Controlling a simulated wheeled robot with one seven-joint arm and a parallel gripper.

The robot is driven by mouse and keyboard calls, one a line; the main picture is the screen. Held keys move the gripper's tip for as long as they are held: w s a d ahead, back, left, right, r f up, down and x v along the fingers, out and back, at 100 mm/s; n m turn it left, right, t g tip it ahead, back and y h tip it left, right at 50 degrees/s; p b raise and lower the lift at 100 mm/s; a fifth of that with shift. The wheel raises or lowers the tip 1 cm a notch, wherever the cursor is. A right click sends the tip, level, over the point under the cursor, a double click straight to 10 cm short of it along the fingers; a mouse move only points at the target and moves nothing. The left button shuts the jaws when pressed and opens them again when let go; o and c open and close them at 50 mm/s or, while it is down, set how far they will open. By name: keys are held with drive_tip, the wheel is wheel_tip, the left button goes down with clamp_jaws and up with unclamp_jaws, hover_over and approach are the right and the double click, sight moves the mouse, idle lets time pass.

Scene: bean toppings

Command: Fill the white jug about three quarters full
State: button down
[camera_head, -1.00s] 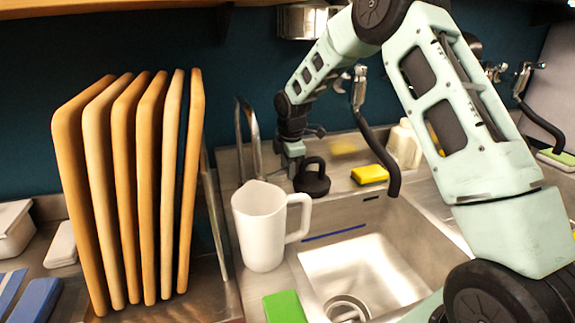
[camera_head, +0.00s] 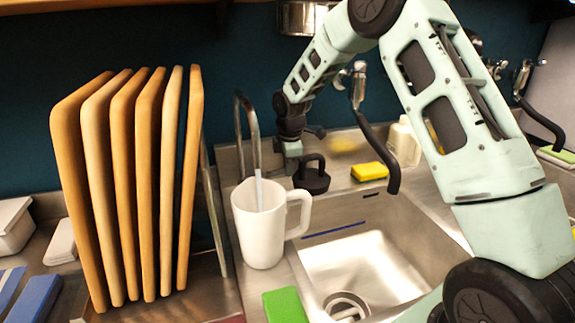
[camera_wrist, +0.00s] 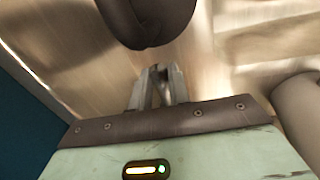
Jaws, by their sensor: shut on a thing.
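The white jug (camera_head: 262,228) stands upright on the steel counter, left of the sink, its handle to the right. A thin metal tap (camera_head: 247,112) curves over it, and a pale narrow stream (camera_head: 258,190) runs down into its mouth. The level inside is hidden. My gripper (camera_head: 293,168) is low behind the jug, beside a black looped handle (camera_head: 314,182), and appears shut on it. In the wrist view my gripper's fingers (camera_wrist: 158,72) are close together beneath the dark handle (camera_wrist: 150,25); the exact contact is hidden. The jug (camera_wrist: 300,105) shows at the right there.
The sink basin (camera_head: 365,260) lies right of the jug. A green sponge (camera_head: 284,305) lies in front, a yellow sponge (camera_head: 369,171) behind the sink. Upright wooden boards (camera_head: 122,190) stand close on the left. A black hose spout (camera_head: 378,150) hangs over the sink.

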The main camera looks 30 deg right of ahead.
drive_tip(key=shift+s+a+m+h+b, duration=0.15)
drive_tip(key=shift+s+a+m, duration=0.2)
drive_tip(key=shift+m, duration=0.3)
drive_tip(key=shift+s+a+m+h+b, duration=0.15)
drive_tip(key=shift+s+m, duration=0.3)
drive_tip(key=shift+m, duration=0.25)
drive_tip(key=shift+s+a+m+h, duration=0.1)
drive_tip(key=shift+s+a+m, duration=0.25)
drive_tip(key=shift+m, duration=0.3)
drive_tip(key=shift+d, duration=0.1)
drive_tip(key=c, duration=1.3)
unclamp_jaws()
drive_tip(key=shift+s, duration=0.1)
drive_tip(key=v, duration=0.4)
drive_tip(key=b+v, duration=0.1)
drive_tip(key=v, duration=0.7)
drive_tip(key=shift+w+b, duration=0.3)
drive_tip(key=shift+b, duration=0.05)
